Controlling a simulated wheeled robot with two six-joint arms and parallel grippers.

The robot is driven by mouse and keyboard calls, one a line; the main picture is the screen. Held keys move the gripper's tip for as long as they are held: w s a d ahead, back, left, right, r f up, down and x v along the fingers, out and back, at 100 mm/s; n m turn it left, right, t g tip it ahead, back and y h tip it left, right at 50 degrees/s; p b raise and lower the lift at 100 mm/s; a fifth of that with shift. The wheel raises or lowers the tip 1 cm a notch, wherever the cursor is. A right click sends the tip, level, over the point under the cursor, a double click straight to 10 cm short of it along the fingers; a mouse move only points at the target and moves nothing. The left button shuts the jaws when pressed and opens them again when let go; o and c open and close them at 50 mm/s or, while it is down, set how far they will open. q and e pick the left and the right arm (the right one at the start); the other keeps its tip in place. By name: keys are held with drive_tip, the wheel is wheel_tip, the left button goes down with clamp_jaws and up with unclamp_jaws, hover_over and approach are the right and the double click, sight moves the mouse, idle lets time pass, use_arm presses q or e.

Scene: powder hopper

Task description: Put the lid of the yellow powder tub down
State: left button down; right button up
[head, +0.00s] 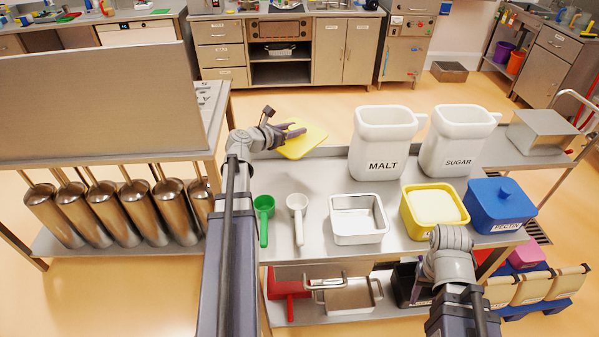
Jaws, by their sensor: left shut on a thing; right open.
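The yellow lid (306,142) is a flat square plate held in the air over the back left edge of the steel table (318,177). My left gripper (290,133) is shut on its left edge. The yellow powder tub (409,218) stands on the table at front right, its top showing a pale cream surface inside a yellow rim. My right arm is in front of this tub. The fingertips of my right gripper (450,238) are hard to make out; it is open and near the tub's front side.
A blue lidded tub (499,208) is at right. The table's back left is clear.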

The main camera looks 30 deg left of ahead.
use_arm(q)
drive_tip(key=shift+s+f, duration=0.1)
drive_tip(key=shift+f, duration=0.05)
wheel_tip(320, 180, down, 10)
drive_tip(key=b, duration=1)
drive_tip(key=shift+f+b, duration=0.5)
drive_tip(key=shift+b, duration=0.1)
drive_tip(key=shift+c, duration=2.1)
unclamp_jaws()
drive_tip(key=shift+r, duration=0.15)
